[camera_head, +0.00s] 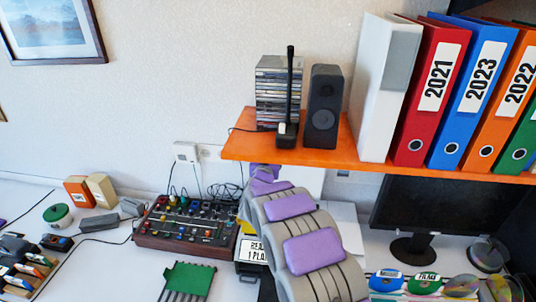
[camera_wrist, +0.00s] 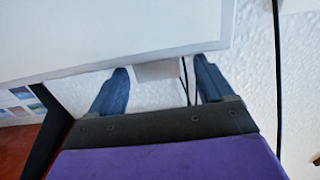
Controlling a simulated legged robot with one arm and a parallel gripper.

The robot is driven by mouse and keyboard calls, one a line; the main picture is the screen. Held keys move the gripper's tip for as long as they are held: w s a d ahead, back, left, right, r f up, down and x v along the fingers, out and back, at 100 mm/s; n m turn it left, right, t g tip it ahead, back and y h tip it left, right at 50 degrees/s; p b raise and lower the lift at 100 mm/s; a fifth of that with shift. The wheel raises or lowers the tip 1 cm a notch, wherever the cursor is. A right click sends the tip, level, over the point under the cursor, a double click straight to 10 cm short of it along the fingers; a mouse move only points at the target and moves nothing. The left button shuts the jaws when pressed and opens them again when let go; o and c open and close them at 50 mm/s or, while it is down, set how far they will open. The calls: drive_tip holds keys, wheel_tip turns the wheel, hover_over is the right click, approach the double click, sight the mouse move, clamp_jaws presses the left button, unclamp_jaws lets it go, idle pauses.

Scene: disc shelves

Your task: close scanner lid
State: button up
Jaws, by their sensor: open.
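The scanner lid (camera_wrist: 110,35) is a large white panel across the top of the wrist view, its lower edge slanting. In the head view a white panel (camera_head: 308,181), seemingly the raised lid, stands under the orange shelf, partly hidden by my arm. A white body (camera_head: 347,222), apparently the scanner, shows right of my arm, mostly hidden. My gripper (camera_wrist: 162,69) is open, with two blue fingers apart and nothing visibly held. Its fingertips meet the lid's lower edge in the picture; I cannot tell whether they touch. The fingers do not show in the head view.
The orange shelf (camera_head: 345,150) is close above my arm and carries a speaker (camera_head: 324,105), stacked discs (camera_head: 278,85) and binders. A mixer-like box (camera_head: 187,222) lies left of my arm. Black cables hang at the wall.

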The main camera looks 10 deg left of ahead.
drive_tip(key=s+r+p, duration=0.1)
drive_tip(key=s+r, duration=0.1)
drive_tip(key=s, duration=1.6)
drive_tip(key=shift+s+a+r, duration=0.3)
idle(1.1)
idle(0.5)
